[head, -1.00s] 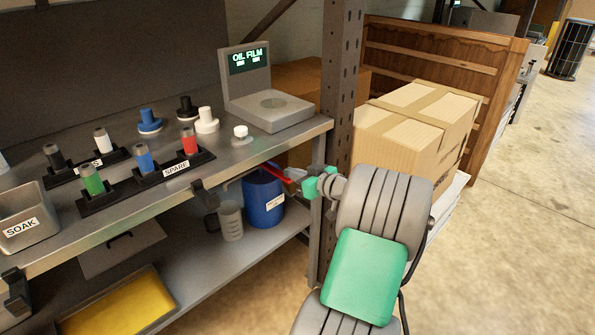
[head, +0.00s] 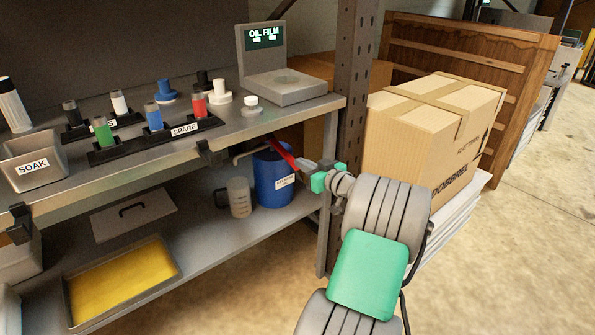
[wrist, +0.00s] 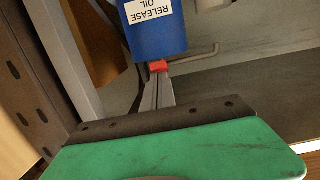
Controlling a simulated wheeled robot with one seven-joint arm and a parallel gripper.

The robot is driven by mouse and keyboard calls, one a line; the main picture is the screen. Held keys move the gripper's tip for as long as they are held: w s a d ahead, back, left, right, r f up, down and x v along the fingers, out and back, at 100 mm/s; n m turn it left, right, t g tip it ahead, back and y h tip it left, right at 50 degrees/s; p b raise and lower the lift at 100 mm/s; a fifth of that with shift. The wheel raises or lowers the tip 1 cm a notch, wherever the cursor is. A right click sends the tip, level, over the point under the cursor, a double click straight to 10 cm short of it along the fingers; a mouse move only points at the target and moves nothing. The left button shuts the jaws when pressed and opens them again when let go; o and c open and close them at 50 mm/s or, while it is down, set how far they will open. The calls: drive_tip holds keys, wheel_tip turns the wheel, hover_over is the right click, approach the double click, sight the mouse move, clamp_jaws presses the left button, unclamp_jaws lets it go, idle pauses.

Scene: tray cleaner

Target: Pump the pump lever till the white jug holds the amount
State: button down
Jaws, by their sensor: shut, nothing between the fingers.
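The blue drum (head: 272,183) stands on the lower shelf; its label reads RELEASE OIL in the wrist view (wrist: 150,40). The red pump lever (head: 284,153) slants down to the right from the drum's top. A bent grey spout (head: 250,151) reaches left above the jug; it also shows in the wrist view (wrist: 195,58). The pale jug (head: 240,198) stands upright left of the drum; its level is unreadable. My gripper (head: 305,164) is shut and empty, its tips at the lever's outer end. A small red part (wrist: 158,66) shows at the fingertips; contact is unclear.
The metal upright (head: 350,110) stands close behind my gripper, with a cardboard box (head: 425,145) to its right. The shelf edge (head: 130,177) runs above the jug. A yellow tray (head: 120,285) lies on the lower shelf at left. A display unit (head: 268,65) stands above.

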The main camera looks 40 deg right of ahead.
drive_tip(key=shift+w+a+f+b, duration=0.15)
drive_tip(key=shift+f+b, duration=0.15)
drive_tip(key=shift+f, duration=0.6)
drive_tip(key=shift+a+f, duration=0.1)
drive_tip(key=shift+f, duration=0.05)
wheel_tip(320, 180, up, 5)
drive_tip(key=s+p, duration=0.1)
drive_tip(key=p, duration=0.1)
drive_tip(key=s+p, duration=0.1)
drive_tip(key=s, duration=0.9)
drive_tip(key=shift+s+a+f+p, duration=0.15)
drive_tip(key=shift+s+f+p, duration=0.05)
drive_tip(key=shift+f+p, duration=0.15)
